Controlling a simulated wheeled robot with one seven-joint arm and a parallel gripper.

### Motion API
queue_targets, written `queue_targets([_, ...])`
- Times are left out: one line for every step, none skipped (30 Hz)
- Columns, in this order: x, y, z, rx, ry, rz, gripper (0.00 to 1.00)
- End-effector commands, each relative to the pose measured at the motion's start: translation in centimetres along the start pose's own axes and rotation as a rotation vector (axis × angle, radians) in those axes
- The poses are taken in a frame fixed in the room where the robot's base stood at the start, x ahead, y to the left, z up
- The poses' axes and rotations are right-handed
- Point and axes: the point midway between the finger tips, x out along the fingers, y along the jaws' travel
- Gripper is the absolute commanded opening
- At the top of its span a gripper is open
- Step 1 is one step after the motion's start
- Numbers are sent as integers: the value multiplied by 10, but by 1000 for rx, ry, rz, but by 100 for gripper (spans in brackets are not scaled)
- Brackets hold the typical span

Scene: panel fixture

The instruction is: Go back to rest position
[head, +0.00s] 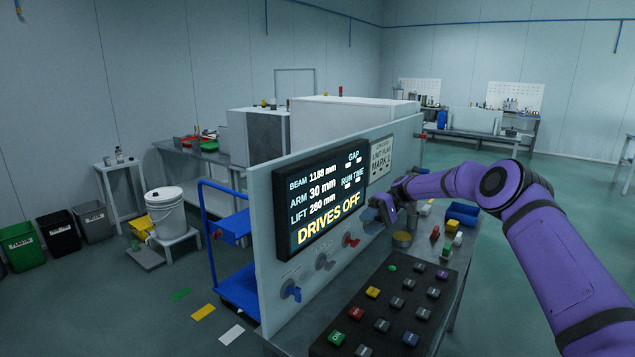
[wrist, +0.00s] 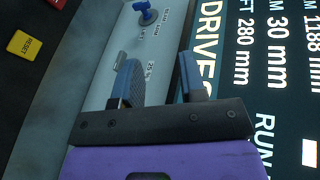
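My purple arm (head: 545,240) reaches in from the right of the head view. My gripper (head: 378,212) is close to the upright panel (head: 262,215), just right of the dark display (head: 315,205). The display reads BEAM 1188 mm, ARM 30 mm, LIFT 280 mm and DRIVES OFF. Below it are a blue knob (head: 291,291), a grey knob (head: 325,262) and a red knob (head: 351,240). Whether the fingers touch the panel is unclear.
A black button box (head: 385,300) with several coloured buttons lies on the bench below my arm. A blue cart (head: 235,275) is left of the panel.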

Motion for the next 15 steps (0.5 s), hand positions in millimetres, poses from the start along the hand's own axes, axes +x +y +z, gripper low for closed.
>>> queue_targets([0,-19,5,8,-3,45,38])
queue_targets([0,-28,8,13,-3,70,38])
queue_targets([0,-40,12,21,-4,103,38])
queue_targets([1,-48,16,27,-3,128,38])
queue_targets([1,-56,20,34,-1,153,38])
queue_targets([1,-67,25,42,2,186,38])
queue_targets([1,-75,29,47,4,210,38])
queue_targets([2,-82,34,54,6,234,38])
queue_targets([2,-92,40,62,11,267,38])
queue_targets([2,-100,44,68,15,291,38])
queue_targets([3,-107,49,74,19,315,38])
queue_targets([3,-116,56,81,25,348,38])
queue_targets([4,-123,62,86,30,371,38])
queue_targets([4,-130,67,92,37,395,38])
queue_targets([4,-139,75,99,44,426,38])
